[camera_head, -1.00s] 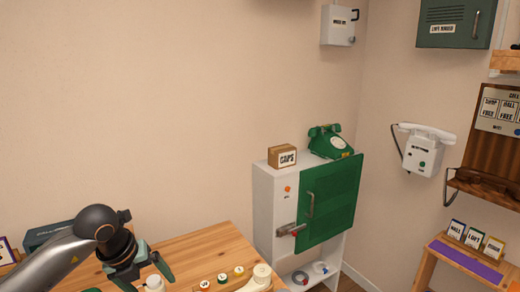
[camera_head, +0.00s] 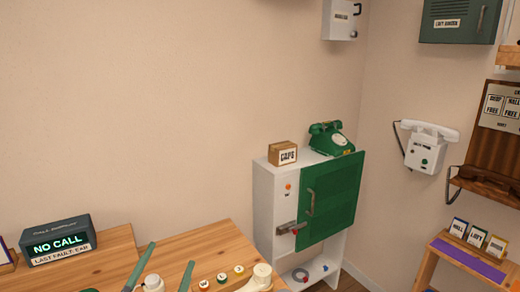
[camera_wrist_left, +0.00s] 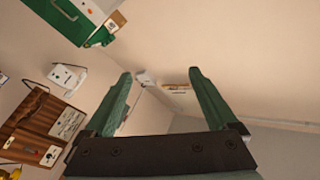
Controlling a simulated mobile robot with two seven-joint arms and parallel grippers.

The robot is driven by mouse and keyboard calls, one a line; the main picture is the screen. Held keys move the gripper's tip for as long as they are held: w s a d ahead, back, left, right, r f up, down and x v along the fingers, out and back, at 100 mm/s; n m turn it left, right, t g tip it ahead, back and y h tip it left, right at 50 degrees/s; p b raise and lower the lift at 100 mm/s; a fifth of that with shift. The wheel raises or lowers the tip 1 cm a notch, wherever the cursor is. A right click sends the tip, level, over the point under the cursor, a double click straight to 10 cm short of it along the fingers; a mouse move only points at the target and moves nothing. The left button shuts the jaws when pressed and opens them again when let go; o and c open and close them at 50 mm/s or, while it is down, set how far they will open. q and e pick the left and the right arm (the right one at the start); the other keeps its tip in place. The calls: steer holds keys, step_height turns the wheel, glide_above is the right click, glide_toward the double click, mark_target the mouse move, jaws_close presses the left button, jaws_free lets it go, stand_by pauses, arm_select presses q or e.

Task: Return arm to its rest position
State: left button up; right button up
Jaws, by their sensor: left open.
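My left gripper (camera_head: 171,254) shows at the bottom of the head view as two green fingers pointing up, spread apart with nothing between them. Its fingers also show in the left wrist view (camera_wrist_left: 160,74), open and empty, with the wall and room beyond. The rest of my left arm is below the frame in the head view. My right gripper is in neither view.
A wooden table (camera_head: 105,268) bears a call display (camera_head: 58,242) reading "NO CALL" and a row of round labelled pieces (camera_head: 222,278). A white cabinet (camera_head: 268,215) with a green door carries a green phone (camera_head: 331,139) and a CAPS box (camera_head: 282,153).

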arm_select(q)
steer(key=s+a+f+n+g+y, duration=0.2)
steer(key=f+g, duration=0.1)
steer(key=f, duration=0.2)
steer(key=s+a+f+n+g+y, duration=0.2)
steer(key=s+a+f, duration=0.1)
steer(key=f, duration=0.3)
steer(key=s+d+f+n+g+h, duration=0.1)
steer(key=s+f+g, duration=0.55)
steer(key=s, duration=0.35)
steer(key=s+f+n+g+h, duration=0.1)
steer(key=s+f+g, duration=0.4)
steer(key=s+f, duration=0.3)
steer(key=w+d+f+t+h+b, duration=0.1)
steer(key=d+f+t, duration=0.1)
steer(key=f, duration=0.4)
steer(key=w+d+f+t+h+b, duration=0.1)
steer(key=d+f+t+b, duration=0.1)
steer(key=f+t, duration=0.2)
steer(key=shift+w+d+f, duration=0.2)
steer(key=shift+d+f, duration=0.15)
steer(key=shift+f, duration=1.45)
